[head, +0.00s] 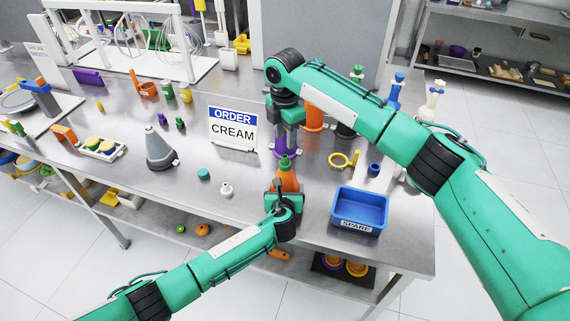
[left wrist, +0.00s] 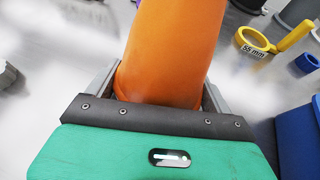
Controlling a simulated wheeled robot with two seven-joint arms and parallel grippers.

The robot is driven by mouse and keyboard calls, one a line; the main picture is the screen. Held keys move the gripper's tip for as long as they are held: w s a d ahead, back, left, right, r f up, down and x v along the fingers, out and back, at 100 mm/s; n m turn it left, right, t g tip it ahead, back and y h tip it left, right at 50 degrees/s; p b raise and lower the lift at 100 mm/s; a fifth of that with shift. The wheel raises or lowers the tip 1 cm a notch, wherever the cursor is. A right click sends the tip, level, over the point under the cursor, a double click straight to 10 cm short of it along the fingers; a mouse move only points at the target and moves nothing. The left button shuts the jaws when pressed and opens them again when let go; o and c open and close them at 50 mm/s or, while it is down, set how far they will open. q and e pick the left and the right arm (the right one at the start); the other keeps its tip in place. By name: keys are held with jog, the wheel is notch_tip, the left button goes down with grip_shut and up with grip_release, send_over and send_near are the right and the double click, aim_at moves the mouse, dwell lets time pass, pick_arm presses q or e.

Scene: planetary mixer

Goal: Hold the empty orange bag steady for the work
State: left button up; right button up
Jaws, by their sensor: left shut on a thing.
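The orange bag (head: 288,180) stands upright as a cone with a green tip near the front edge of the steel table. My left gripper (head: 285,192) is shut on it from the front. In the left wrist view the orange bag (left wrist: 170,45) fills the space between the fingers of my left gripper (left wrist: 160,92). My right gripper (head: 286,120) points down just behind and above the bag, at a purple thing (head: 286,143). Its fingertips are too small and overlapped to tell whether they are open or shut on it. The inside of the bag is hidden.
A blue SPARE bin (head: 360,209) stands to the right of the bag, with a yellow ring (head: 341,160) behind it. An ORDER CREAM sign (head: 233,130), a grey cone (head: 160,150) and a small white nozzle (head: 226,190) are to the left. The front left tabletop is fairly clear.

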aim_at(285, 157)
dwell(0.3)
jog(key=o, duration=0.5)
jog(key=s+r+m+t+y, duration=0.15)
jog(key=s+m+t, duration=0.25)
jog(key=m, duration=1.9)
jog(key=shift+h, duration=0.25)
jog(key=x, duration=0.7)
jog(key=d+x, duration=0.1)
jog(key=x, duration=0.3)
jog(key=shift+w, duration=0.1)
jog(key=c, duration=1.1)
